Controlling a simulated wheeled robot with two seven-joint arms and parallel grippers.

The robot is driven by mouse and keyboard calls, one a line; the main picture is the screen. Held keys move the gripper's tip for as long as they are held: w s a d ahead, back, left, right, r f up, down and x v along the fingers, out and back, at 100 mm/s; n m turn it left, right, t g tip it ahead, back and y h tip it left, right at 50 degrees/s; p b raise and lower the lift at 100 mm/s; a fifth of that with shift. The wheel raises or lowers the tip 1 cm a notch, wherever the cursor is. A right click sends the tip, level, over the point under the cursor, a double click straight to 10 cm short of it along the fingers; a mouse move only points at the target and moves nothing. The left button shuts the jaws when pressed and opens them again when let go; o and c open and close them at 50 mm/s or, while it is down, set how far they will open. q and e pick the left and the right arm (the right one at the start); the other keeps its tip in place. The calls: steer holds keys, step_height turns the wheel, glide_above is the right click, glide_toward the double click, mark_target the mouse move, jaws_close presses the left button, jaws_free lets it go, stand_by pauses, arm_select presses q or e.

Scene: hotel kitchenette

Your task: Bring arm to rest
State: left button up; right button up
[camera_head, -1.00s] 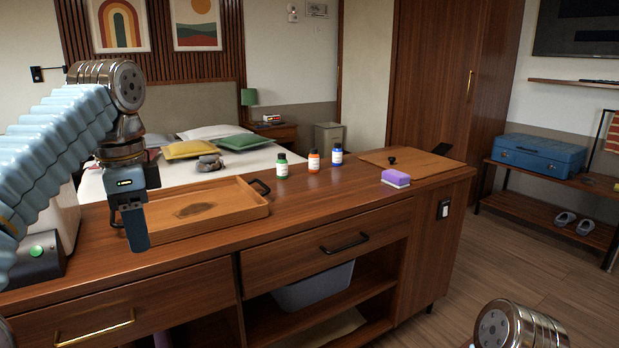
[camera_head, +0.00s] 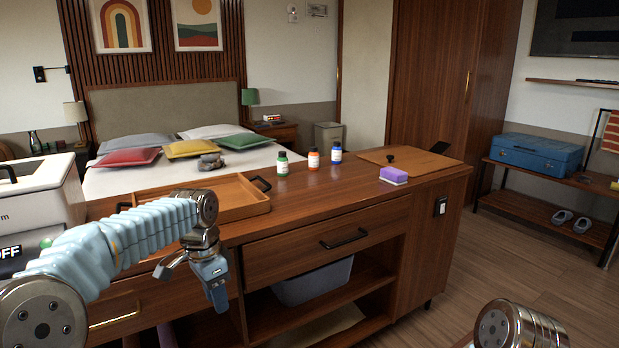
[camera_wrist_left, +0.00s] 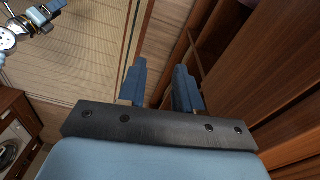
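My left gripper (camera_head: 218,296) hangs in front of the counter's drawer fronts, pointing down, with nothing in it. The left wrist view shows its two blue fingers (camera_wrist_left: 160,72) apart, with a gap between them and the floor beyond. My left arm comes in low from the left and bends down at the wrist. At the bottom right of the head view only a metal joint of my right arm shows. The left wrist view shows what looks like my right arm and its blue gripper (camera_wrist_left: 46,14) at the top left, too small to read.
The counter (camera_head: 330,195) carries a wooden tray (camera_head: 240,207), green (camera_head: 282,164), orange (camera_head: 313,159) and blue (camera_head: 336,154) capped bottles, a purple sponge (camera_head: 394,175) and a board (camera_head: 405,160). A white appliance (camera_head: 40,195) stands at left. The drawer handle (camera_head: 345,240) sticks out.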

arm_select(q)
steer(key=s+d+f+n+h, duration=0.1)
steer(key=s+d+f+n, duration=0.1)
steer(key=f, duration=0.8)
steer(key=s+d+f+n+h, duration=0.1)
steer(key=s+d+f, duration=0.15)
steer(key=f, duration=0.65)
steer(key=s+d+f+n, duration=0.2)
steer(key=s+f, duration=0.1)
steer(key=f, duration=0.7)
steer(key=s+d+f+n, duration=0.1)
steer(key=s+f+n, duration=0.2)
steer(key=s+f, duration=0.2)
steer(key=s+d+f+n+h, duration=0.1)
steer(key=s+f+n, duration=0.2)
steer(key=s, duration=0.9)
step_height(320, 180, down, 2)
steer(key=shift+s+d+f+n+h, duration=0.15)
steer(key=shift+d+f+n+h, duration=0.05)
steer(key=shift+f+n+h, duration=0.1)
